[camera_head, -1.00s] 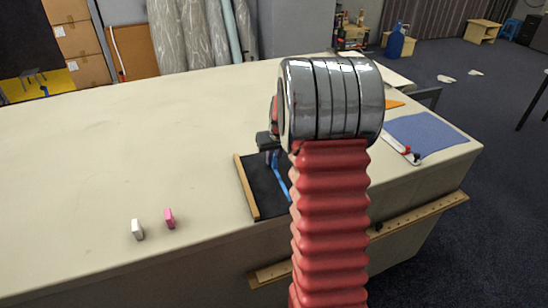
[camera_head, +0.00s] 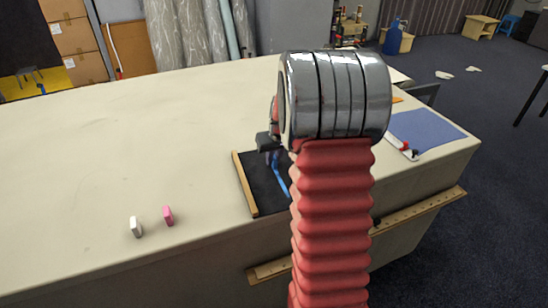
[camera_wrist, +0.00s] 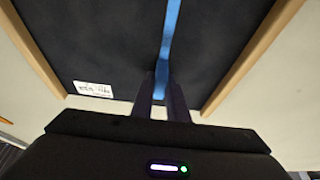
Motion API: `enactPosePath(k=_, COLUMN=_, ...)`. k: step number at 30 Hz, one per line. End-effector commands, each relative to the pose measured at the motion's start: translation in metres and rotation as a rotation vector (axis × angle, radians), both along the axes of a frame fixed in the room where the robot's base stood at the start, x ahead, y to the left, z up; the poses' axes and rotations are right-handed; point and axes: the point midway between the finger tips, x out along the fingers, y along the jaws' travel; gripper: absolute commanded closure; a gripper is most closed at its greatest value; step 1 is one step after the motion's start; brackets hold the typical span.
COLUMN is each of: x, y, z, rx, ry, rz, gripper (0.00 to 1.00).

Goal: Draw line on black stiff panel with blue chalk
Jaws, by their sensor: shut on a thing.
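The black stiff panel (camera_head: 258,178) lies on the table with light wooden strips along its sides; it fills much of the wrist view (camera_wrist: 100,45). A wide blue line (camera_wrist: 171,25) runs along the panel toward my gripper and also shows in the head view (camera_head: 279,178). My gripper (camera_wrist: 163,80) is shut on the blue chalk (camera_wrist: 160,90), which shows between the fingers low over the panel. Blue chalk and blue line are hard to tell apart there, and contact is unclear. My arm hides the panel's right part in the head view.
A blue cloth (camera_head: 425,132) and a red-and-white tool (camera_head: 402,147) lie to the right. A wooden rail (camera_head: 425,207) runs along the table's front. The table's left is clear.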

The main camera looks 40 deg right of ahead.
Motion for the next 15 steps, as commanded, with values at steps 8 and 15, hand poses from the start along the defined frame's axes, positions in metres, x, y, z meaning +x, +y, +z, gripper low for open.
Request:
enactPosePath(k=8, x=-0.010, y=0.004, z=0.000, rx=0.001, ry=0.002, rz=0.000, gripper=1.00)
enactPosePath(k=15, x=-0.015, y=0.006, z=0.000, rx=0.002, ry=0.002, rz=-0.001, gripper=1.00)
